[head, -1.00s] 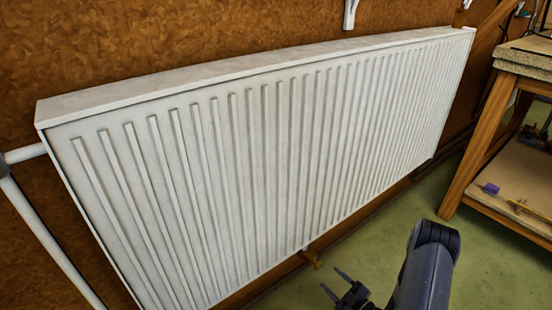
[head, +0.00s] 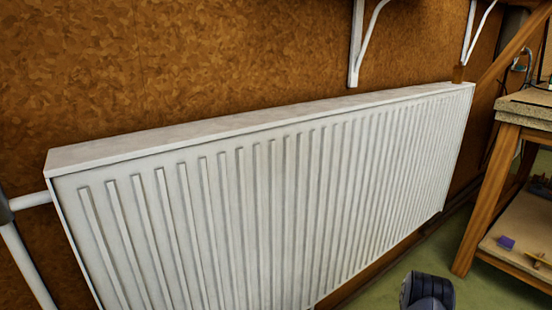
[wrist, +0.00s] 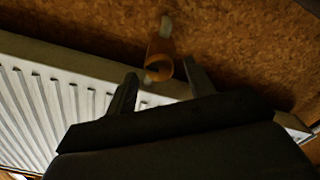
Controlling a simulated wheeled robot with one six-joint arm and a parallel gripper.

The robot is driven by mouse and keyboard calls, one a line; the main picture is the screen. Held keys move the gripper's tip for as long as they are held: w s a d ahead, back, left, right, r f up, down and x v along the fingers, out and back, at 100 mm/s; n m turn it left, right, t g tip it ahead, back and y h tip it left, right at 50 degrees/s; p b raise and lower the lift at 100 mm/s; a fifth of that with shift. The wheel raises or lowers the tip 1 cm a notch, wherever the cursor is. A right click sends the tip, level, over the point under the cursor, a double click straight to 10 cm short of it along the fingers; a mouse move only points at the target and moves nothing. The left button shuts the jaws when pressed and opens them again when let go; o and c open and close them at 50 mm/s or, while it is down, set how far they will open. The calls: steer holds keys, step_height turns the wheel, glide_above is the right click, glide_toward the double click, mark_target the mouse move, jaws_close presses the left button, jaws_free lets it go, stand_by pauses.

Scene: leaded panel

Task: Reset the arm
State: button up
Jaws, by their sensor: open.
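My gripper (wrist: 160,82) shows in the wrist view with its two dark fingers apart and nothing visibly held between them. Past the fingertips is an orange-brown, rounded piece (wrist: 160,58) against the brown wall, with pale bits at its top and bottom. I cannot tell whether the fingers touch it. In the head view only a dark rounded part of my arm (head: 428,291) shows at the bottom edge. The gripper itself is out of that view.
A long white ribbed radiator (head: 270,200) fills the middle, along a brown wall (head: 200,60). White shelf brackets (head: 356,45) are above it. A wooden workbench (head: 480,205) stands at the right, with a purple block (head: 506,243) on its lower shelf. Green floor (head: 385,296) shows below.

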steer(key=p+v, duration=0.3)
steer(key=v, duration=0.7)
steer(key=w+a+n+b, duration=0.3)
steer(key=w+a+n, duration=0.3)
steer(key=n, duration=1.4)
steer(key=shift+w, duration=1.25)
steer(key=shift+a+f, duration=0.1)
steer(key=shift+a, duration=0.05)
